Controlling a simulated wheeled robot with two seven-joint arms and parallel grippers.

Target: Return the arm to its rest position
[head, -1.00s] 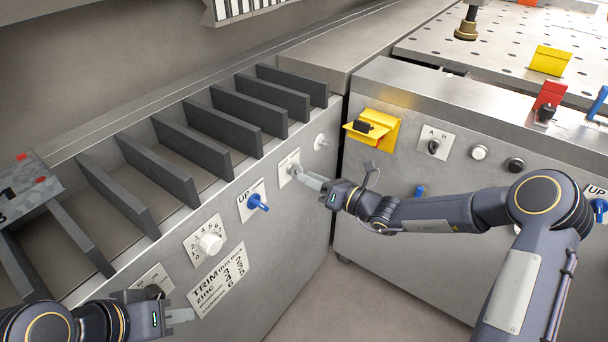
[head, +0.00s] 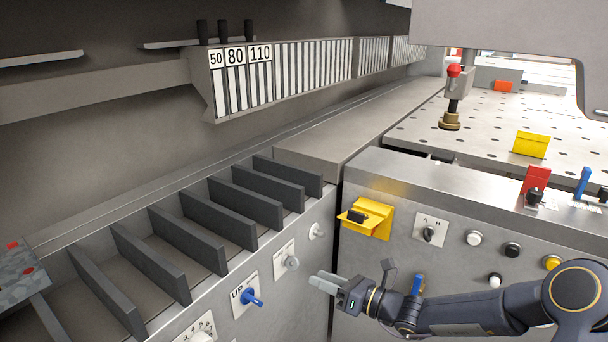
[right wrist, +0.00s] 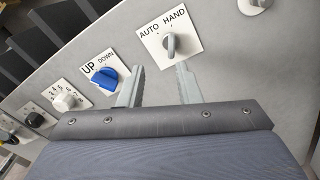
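My right gripper (head: 325,283) is in the lower middle of the head view, in front of the grey panel. It touches nothing. In the right wrist view its two fingers (right wrist: 159,86) are spread apart with nothing between them. Just beyond them is the grey AUTO/HAND selector knob (right wrist: 171,45) on its white plate, standing roughly upright. The same knob (head: 291,263) shows in the head view, left of and above the fingertips, with a gap between. My left gripper is not in view.
A blue UP/DOWN knob (head: 252,298) and a white dial (head: 203,337) sit left on the panel. A yellow bracket (head: 367,220) juts out from the right cabinet, above my right gripper. Dark dividers (head: 205,238) line the top left. A perforated table (head: 480,127) lies behind.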

